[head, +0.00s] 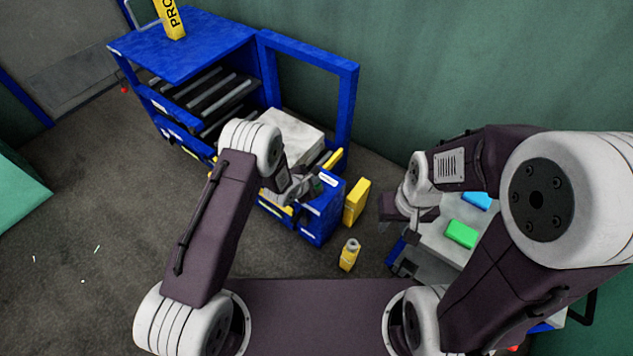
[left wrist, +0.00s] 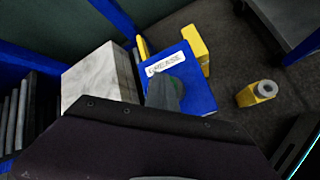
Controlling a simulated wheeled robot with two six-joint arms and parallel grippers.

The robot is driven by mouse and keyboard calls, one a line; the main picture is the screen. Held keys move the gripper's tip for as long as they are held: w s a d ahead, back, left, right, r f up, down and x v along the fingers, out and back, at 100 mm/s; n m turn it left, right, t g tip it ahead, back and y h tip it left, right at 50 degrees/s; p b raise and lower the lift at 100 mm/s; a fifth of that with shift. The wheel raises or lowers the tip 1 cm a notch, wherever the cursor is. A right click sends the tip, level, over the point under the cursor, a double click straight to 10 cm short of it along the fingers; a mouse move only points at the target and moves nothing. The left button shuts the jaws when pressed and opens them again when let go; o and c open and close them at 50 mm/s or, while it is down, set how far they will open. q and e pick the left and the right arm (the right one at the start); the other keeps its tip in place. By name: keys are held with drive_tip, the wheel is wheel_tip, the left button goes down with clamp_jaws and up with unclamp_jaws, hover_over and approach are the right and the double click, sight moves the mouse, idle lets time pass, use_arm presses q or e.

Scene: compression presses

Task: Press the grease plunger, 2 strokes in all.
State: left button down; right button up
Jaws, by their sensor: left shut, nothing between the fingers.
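The grease press is a blue box (head: 322,216) with a white label at its top, at the end of the blue bench in the head view. In the left wrist view the blue box (left wrist: 198,92) carries the label "GREASE" (left wrist: 166,63).
A pale block (head: 288,133) stands on the bench behind the box. A grey cart with a green block (head: 461,234) is at the right. The floor at the left is open.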

use_arm(q)
drive_tip(key=shift+f, duration=0.35)
drive_tip(key=shift+r, duration=0.15)
drive_tip(key=shift+r+p, duration=1.1)
drive_tip(key=shift+r, duration=0.15)
wheel_tip(320, 180, up, 5)
drive_tip(key=p, duration=0.4)
drive_tip(key=shift+p, duration=0.3)
idle(1.9)
